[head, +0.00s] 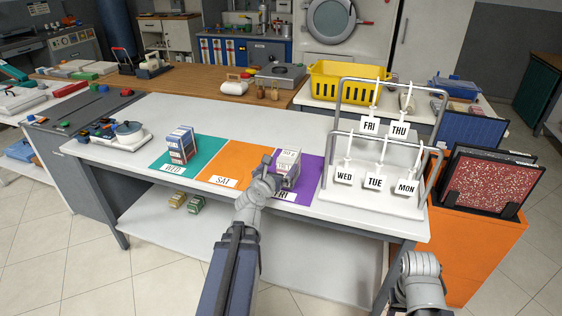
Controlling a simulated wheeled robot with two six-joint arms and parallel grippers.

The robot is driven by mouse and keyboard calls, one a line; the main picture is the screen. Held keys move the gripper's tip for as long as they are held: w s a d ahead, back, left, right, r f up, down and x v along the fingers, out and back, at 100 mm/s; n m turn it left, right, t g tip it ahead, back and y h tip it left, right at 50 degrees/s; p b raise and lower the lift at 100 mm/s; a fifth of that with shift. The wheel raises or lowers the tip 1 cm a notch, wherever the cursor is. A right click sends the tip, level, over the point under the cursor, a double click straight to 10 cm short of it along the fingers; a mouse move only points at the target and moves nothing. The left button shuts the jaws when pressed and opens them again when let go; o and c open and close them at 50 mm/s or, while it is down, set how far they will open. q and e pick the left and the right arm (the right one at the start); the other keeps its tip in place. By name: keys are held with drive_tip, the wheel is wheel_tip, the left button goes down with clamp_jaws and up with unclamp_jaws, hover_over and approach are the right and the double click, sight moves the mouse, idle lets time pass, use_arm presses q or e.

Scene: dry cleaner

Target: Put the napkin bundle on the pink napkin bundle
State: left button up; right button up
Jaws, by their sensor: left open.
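A pale bundle (288,159) stands on the purple mat at the right of the white table. A bundle with blue, red and white layers (181,143) stands on the teal mat at the left. Two small bundles, one yellowish (177,199) and one greenish (195,204), lie on the lower shelf. I cannot tell which is the pink napkin bundle. My left gripper (277,173) is open at the pale bundle's left and near side, partly hiding it. I cannot tell whether they touch. My right arm shows at the bottom right, but its gripper does not.
An orange mat (238,160) between the teal and purple mats is bare except for its SAT card. A metal rack (380,135) with day tags stands right of the purple mat. A scale-like device (120,135) stands at the table's left end.

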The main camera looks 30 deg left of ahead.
use_arm(q)
drive_tip(key=shift+s+d+r, duration=0.15)
drive_tip(key=shift+s, duration=0.45)
drive_tip(key=s+d+f+m+g+h, duration=0.1)
drive_tip(key=d+f+m+g+h, duration=0.3)
drive_tip(key=d+m, duration=0.7)
drive_tip(key=s+d+f+m+g+h, duration=0.1)
drive_tip(key=d+f+m+g+h, duration=0.2)
drive_tip(key=d+f+m, duration=0.8)
drive_tip(key=s+d+f+m+g+y, duration=0.1)
drive_tip(key=s+d+m+g+y, duration=0.1)
drive_tip(key=s+d+m+g, duration=0.2)
drive_tip(key=s+d+f+m+g+y, duration=0.1)
drive_tip(key=s+d+m+g+y, duration=0.2)
drive_tip(key=s+d+m, duration=0.5)
drive_tip(key=s+m+g, duration=0.1)
drive_tip(key=s+m, duration=0.4)
drive_tip(key=m, duration=0.3)
drive_tip(key=shift+s+d+f+g, duration=0.15)
drive_tip(key=shift+f+g, duration=0.1)
drive_tip(key=shift+g, duration=0.15)
